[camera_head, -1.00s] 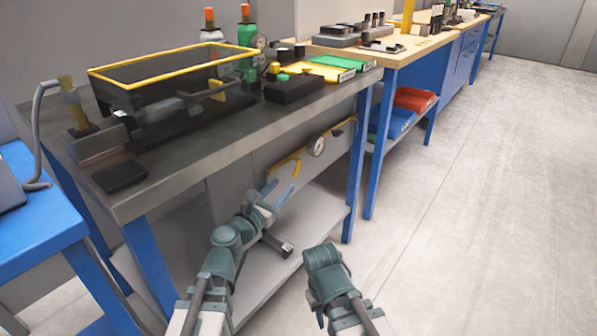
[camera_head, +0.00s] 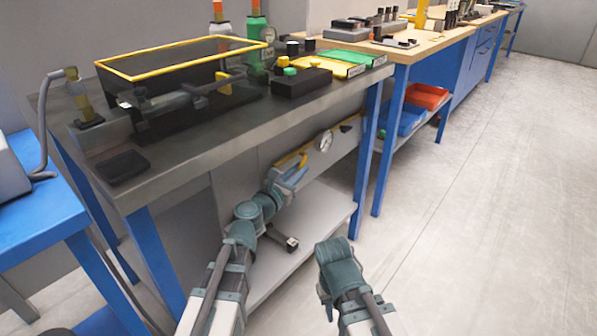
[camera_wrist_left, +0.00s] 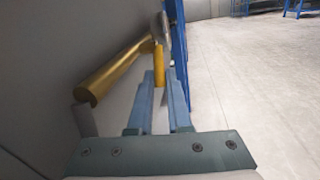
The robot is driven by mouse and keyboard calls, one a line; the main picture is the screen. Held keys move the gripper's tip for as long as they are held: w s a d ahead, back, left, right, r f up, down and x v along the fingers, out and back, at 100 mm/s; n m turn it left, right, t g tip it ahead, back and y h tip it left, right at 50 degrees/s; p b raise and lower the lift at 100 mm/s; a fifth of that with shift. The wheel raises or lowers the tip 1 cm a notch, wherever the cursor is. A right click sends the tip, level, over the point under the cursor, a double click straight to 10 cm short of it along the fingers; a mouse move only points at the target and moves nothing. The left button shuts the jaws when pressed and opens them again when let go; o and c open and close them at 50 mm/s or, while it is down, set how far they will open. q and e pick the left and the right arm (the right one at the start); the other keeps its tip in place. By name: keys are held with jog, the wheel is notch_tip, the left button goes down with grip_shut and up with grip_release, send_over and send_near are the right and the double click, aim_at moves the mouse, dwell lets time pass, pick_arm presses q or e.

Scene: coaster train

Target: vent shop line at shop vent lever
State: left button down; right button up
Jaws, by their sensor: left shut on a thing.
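The shop vent lever is a yellow handle (camera_wrist_left: 158,66) in the left wrist view, hanging down at the end of a brass-coloured pipe (camera_wrist_left: 115,74). My left gripper (camera_wrist_left: 160,82) is shut on this handle, near the fingertips. In the head view my left gripper (camera_head: 289,178) is at the panel under the grey bench, just below the yellow pipe (camera_head: 292,156) and left of a round gauge (camera_head: 325,141). The lever is hard to make out there. My right gripper (camera_head: 335,262) is low in front of the bench, apart from everything; its fingers cannot be made out.
The grey bench top (camera_head: 222,145) overhangs my left arm, with a lower shelf (camera_head: 318,212) beneath. A blue bench leg (camera_head: 366,165) stands to the right of my left gripper. A blue table (camera_head: 35,220) is at left. Open floor (camera_head: 480,220) lies to the right.

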pick_arm(q)
jog(key=shift+r, duration=0.1)
jog(key=shift+r+p, duration=0.15)
jog(key=shift+p, duration=0.25)
jog(key=g+y+p, duration=0.1)
jog(key=p, duration=0.3)
jog(key=r+g+p, duration=0.1)
jog(key=p, duration=0.2)
jog(key=shift+s+a+r+g+y+p, duration=0.15)
jog(key=shift+s+r+g+y+p, duration=0.15)
jog(key=shift+g+y+p, duration=0.1)
jog(key=shift+s+a+f+m+g+p, duration=0.1)
jog(key=shift+f+m+g+p, duration=0.2)
jog(key=shift+g+p, duration=0.1)
jog(key=c, duration=0.9)
grip_release()
jog(key=shift+o, duration=0.2)
